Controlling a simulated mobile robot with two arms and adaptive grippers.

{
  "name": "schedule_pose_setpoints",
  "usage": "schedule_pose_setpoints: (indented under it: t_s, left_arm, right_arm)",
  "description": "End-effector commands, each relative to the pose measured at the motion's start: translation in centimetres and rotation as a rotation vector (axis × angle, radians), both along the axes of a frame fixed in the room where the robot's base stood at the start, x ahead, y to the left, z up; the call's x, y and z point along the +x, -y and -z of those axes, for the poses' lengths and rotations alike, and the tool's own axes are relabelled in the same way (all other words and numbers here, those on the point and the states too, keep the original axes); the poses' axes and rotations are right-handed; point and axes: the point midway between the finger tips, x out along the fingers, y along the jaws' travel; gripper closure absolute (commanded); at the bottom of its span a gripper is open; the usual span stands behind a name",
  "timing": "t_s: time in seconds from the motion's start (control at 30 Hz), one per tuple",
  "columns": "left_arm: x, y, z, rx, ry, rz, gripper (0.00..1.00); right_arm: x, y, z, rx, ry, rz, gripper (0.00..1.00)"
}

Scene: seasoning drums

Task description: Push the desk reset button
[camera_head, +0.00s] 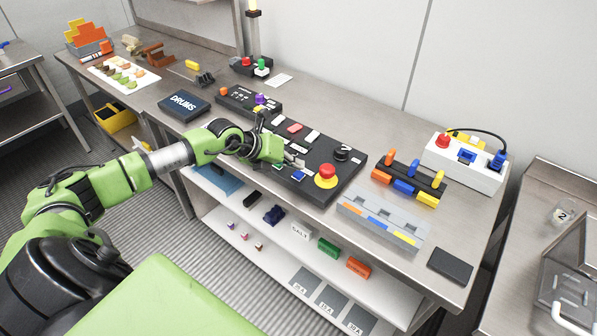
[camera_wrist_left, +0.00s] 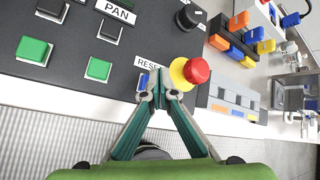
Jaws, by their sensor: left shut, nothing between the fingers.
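The black control panel (camera_head: 338,180) lies on the steel desk. A blue button (camera_wrist_left: 143,81) sits beside the white RESET label (camera_wrist_left: 148,64) in the left wrist view. It is partly hidden by my fingertips. In the head view a blue button (camera_head: 299,176) shows just in front of my fingers. My left gripper (camera_head: 298,162) is shut and empty, low over the panel; its tips (camera_wrist_left: 165,94) are close to the blue button. I cannot tell if they touch. A red mushroom button on a yellow base (camera_head: 326,177) is right of it. My right gripper is out of view.
Green buttons (camera_wrist_left: 98,69) and a black knob (camera_head: 342,153) share the panel. A rack of coloured blocks (camera_head: 408,184), a grey tray (camera_head: 384,222) and a white box (camera_head: 465,160) stand to the right. A small DRUMS panel (camera_head: 184,105) lies left.

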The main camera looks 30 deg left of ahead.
Motion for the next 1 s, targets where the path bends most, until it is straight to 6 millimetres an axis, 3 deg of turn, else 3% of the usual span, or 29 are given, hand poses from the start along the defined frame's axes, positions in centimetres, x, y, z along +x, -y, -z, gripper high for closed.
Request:
schedule_pose_setpoints:
  t_s: [0.27,0.7,1.0]
  left_arm:
    - [0.0,0.0,-0.6,0.000,0.002,-0.001,1.00]
    - [0.1,0.0,-4.9,0.000,0.002,-0.001,1.00]
    - [0.0,0.0,-5.0,-0.001,0.001,0.000,1.00]
  right_arm:
    - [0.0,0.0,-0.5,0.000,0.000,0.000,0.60]
    - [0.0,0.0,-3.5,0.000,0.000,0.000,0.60]
    - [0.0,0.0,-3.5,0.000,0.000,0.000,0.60]
